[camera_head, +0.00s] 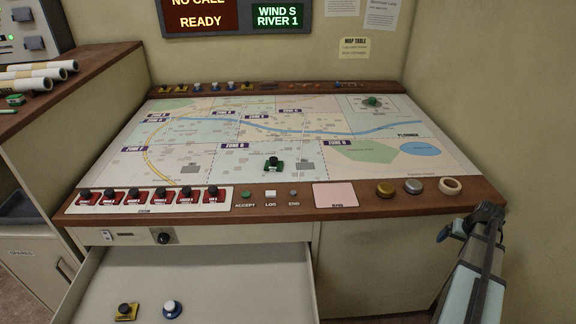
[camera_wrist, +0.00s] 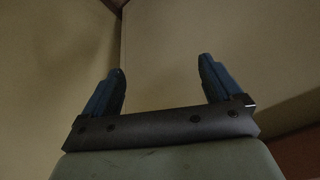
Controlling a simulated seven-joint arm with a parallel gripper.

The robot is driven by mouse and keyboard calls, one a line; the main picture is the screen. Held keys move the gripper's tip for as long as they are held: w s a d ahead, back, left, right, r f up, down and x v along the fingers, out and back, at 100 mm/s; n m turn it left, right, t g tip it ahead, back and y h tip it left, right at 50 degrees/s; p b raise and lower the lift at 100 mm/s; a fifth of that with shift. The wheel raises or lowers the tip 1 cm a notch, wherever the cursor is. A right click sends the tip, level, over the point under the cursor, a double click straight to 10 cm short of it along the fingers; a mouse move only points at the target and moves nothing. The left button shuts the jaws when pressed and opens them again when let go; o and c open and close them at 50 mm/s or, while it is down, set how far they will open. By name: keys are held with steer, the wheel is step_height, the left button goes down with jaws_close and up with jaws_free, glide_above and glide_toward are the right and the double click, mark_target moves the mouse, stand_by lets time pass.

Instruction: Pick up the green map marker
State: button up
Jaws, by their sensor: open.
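A green map marker (camera_head: 273,165) with a black knob stands on the map table (camera_head: 310,180), in the lower middle of the map near the zone label. A second green piece (camera_head: 372,101) sits on the round dial printed at the map's upper right. My gripper (camera_head: 462,226) is at the table's front right corner, well to the right of the marker and apart from it. In the wrist view my gripper (camera_wrist: 161,65) has its two blue fingers spread with nothing between them; only bare wall shows beyond, and no marker is visible there.
Several red blocks with black knobs (camera_head: 160,196) line the front left ledge. A tape roll (camera_head: 450,185) and two round buttons lie at the front right. An open drawer (camera_head: 220,285) juts out in front, holding a yellow and a blue marker. The map around the marker is mostly clear.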

steer(key=d+r+m+t+h, duration=0.2)
steer(key=d+r, duration=1)
steer(key=r, duration=0.2)
steer(key=w+r+m+t, duration=0.1)
steer(key=w+r+m, duration=0.1)
steer(key=w+r, duration=0.35)
steer(key=w+a+r+m+y, duration=0.2)
steer(key=w+a+y, duration=0.1)
steer(key=w+a, duration=1)
steer(key=m+g+y, duration=0.4)
steer(key=m+g, duration=0.2)
steer(key=m, duration=0.1)
glide_toward(274, 159)
steer(key=x, duration=0.4)
steer(key=shift+a+f, duration=0.2)
steer(key=shift+f, duration=0.15)
steer(key=shift+x, duration=2.75)
steer(key=shift+w, duration=0.15)
steer(key=c, duration=1.1)
steer(key=shift+c, duration=0.2)
